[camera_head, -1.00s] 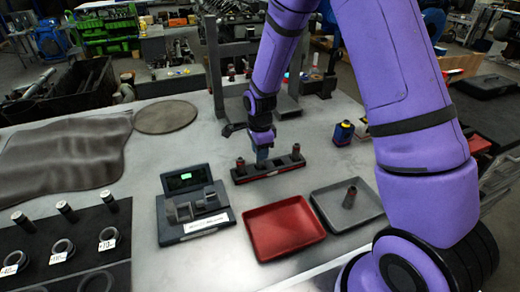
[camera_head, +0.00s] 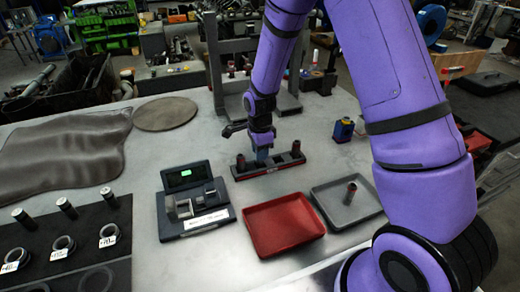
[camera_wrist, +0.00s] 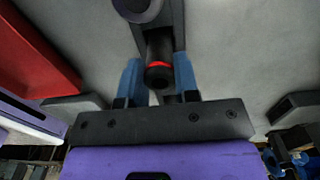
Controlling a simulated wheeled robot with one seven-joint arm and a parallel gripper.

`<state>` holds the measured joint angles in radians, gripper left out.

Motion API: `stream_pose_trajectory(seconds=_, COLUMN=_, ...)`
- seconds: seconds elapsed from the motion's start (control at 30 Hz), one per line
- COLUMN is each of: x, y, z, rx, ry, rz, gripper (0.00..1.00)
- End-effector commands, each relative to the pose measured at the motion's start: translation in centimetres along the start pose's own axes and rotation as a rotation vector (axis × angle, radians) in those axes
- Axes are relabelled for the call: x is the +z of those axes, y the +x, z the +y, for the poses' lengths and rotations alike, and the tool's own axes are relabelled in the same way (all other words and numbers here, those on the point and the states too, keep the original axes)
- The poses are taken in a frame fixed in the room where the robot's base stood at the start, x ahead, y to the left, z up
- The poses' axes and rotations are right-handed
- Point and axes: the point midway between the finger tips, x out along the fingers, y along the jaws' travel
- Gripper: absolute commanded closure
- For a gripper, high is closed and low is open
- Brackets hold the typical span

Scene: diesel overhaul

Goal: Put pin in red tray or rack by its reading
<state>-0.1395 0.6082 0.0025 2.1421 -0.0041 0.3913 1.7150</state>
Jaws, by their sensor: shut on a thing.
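My gripper (camera_head: 262,154) is over the middle of the dark rack (camera_head: 270,170), with its fingers low at the rack's top. In the wrist view its blue fingers (camera_wrist: 158,80) are on both sides of a dark pin (camera_wrist: 158,62) with a red ring, shut on it. I cannot tell whether this pin is in a rack hole or clear of it. Other pins stand at the rack's left end (camera_head: 240,162) and right end (camera_head: 296,148). The empty red tray (camera_head: 285,225) lies in front of the rack. A gauge (camera_head: 194,200) with a lit green display, its reading too small to read, is to the left.
A grey tray (camera_head: 330,207) with one upright pin (camera_head: 351,191) is right of the red tray. A dark mat (camera_head: 92,232) with pins and tagged rings is at the left. A metal frame (camera_head: 216,75) stands behind the rack. A small blue-yellow item (camera_head: 343,130) is right of the rack.

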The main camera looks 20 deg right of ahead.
Motion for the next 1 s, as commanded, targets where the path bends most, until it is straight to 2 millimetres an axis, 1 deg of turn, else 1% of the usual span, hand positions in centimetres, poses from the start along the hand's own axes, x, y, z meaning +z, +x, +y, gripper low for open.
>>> stream_pose_trajectory(seconds=0.27, x=0.0, y=0.09, z=-0.02, rx=-0.001, ry=0.001, rz=0.0, gripper=0.94)
stream_pose_trajectory(seconds=0.3, x=-0.01, y=0.09, z=-0.02, rx=-0.001, ry=0.001, rz=0.0, gripper=0.64)
stream_pose_trajectory(seconds=0.37, x=-0.01, y=0.09, z=-0.02, rx=-0.001, ry=0.001, rz=0.0, gripper=0.5)
stream_pose_trajectory(seconds=0.4, x=-0.01, y=0.09, z=-0.02, rx=-0.001, ry=0.001, rz=0.0, gripper=0.41)
stream_pose_trajectory(seconds=0.6, x=-0.01, y=0.09, z=-0.02, rx=-0.001, ry=0.001, rz=0.0, gripper=0.41)
stream_pose_trajectory(seconds=0.7, x=-0.01, y=0.11, z=0.0, rx=0.0, ry=0.001, rz=0.0, gripper=0.2)
stream_pose_trajectory(seconds=1.0, x=-0.01, y=0.02, z=-0.01, rx=-0.001, ry=0.001, rz=0.0, gripper=0.2)
